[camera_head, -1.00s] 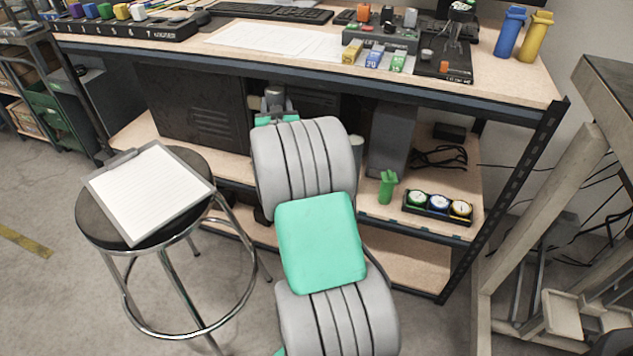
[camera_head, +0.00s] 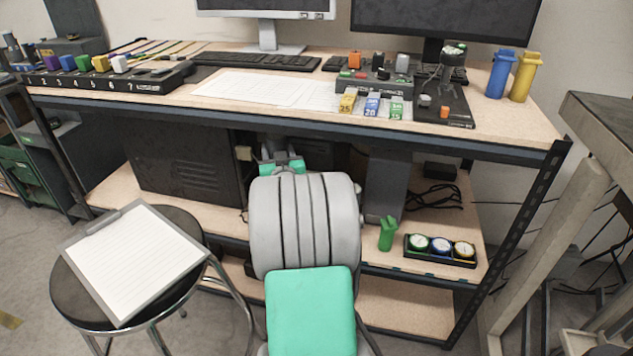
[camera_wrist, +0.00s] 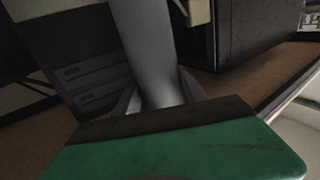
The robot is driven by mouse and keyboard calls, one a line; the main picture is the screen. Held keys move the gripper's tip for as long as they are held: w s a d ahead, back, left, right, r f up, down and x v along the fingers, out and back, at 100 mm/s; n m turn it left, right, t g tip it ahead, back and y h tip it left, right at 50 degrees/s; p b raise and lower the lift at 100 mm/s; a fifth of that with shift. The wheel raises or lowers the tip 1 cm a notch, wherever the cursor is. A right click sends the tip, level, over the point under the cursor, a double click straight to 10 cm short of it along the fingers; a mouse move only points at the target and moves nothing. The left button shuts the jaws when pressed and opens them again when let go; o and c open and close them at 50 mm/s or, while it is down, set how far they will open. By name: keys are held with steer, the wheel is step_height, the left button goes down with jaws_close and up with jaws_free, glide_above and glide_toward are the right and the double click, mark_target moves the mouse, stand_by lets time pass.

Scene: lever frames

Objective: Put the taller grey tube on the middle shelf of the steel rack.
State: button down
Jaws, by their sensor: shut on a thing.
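A smooth grey tube (camera_wrist: 145,45) stands between the fingers of my gripper (camera_wrist: 158,96) in the wrist view. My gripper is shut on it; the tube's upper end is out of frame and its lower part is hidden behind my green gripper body. A second tube to compare its height with is not clear in view. A dark steel frame with wooden boards holds a middle shelf (camera_head: 408,246) and a lower shelf (camera_head: 400,305) under the worktop (camera_head: 215,108).
Dark cases (camera_head: 185,165) stand on the middle shelf, with a green object (camera_head: 388,234) and a gauge tray (camera_head: 440,262) to the right. A stool with a clipboard (camera_head: 135,260) stands front left. Another table (camera_head: 600,110) is at right. Blue and yellow tubes (camera_head: 501,74) stand on the worktop.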

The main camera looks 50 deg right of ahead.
steer(key=s+d+b, duration=0.3)
steer(key=s+d, duration=0.2)
steer(key=s, duration=0.5)
step_height(320, 180, down, 7)
steer(key=b, duration=0.2)
steer(key=shift+s+a+r+b, duration=0.2)
steer(key=shift+s+a+b, duration=0.05)
steer(key=shift+b, duration=0.1)
steer(key=shift+f, duration=0.15)
steer(key=c, duration=1.1)
jaws_free()
steer(key=shift+f, duration=0.25)
steer(key=o, duration=0.4)
steer(key=shift+o, duration=0.2)
steer(key=shift+r, duration=0.1)
